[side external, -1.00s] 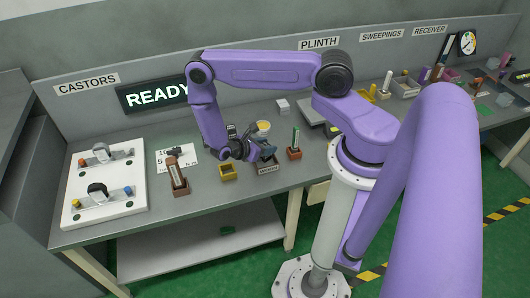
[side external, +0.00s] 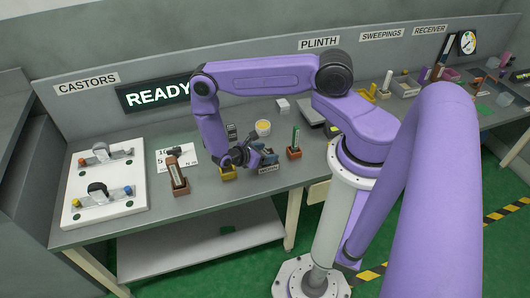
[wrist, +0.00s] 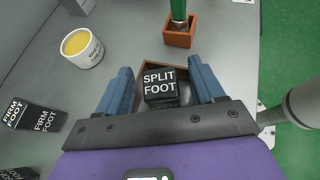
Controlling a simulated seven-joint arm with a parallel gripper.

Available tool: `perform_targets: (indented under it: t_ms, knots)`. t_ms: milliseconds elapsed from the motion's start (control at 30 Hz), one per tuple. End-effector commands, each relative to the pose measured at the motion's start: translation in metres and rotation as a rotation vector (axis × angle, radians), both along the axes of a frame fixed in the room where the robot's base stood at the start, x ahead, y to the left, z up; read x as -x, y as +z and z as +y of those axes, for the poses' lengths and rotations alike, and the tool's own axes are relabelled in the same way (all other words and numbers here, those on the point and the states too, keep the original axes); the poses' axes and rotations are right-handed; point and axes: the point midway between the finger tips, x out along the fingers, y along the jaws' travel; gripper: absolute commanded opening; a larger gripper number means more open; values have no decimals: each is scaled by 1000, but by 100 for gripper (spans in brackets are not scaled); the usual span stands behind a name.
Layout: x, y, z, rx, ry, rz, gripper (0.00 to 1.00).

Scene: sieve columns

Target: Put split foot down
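The split foot (wrist: 161,88) is a small dark block with white "SPLIT FOOT" lettering. In the wrist view it sits between the two blue fingers of my gripper (wrist: 160,67), with a gap on each side. My gripper is open. A brown-rimmed tray (wrist: 146,68) shows around and below the block; whether the block rests on its floor is hard to tell. In the side view my gripper (side external: 264,155) is low over the tray (side external: 268,169), and the split foot is not clearly visible there.
A white cup with yellow contents (wrist: 82,47) and a brown holder with a green item (wrist: 180,36) stand beyond.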

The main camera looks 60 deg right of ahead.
Motion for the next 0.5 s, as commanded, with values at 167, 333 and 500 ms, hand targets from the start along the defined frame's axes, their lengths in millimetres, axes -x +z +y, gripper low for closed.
perform_targets:
  t_ms: [167,333,500]
  knots:
    - [0,2,0,0,0,0,68]
    - [-7,12,15,0,3,-3,68]
    - [-19,28,43,-1,4,-4,68]
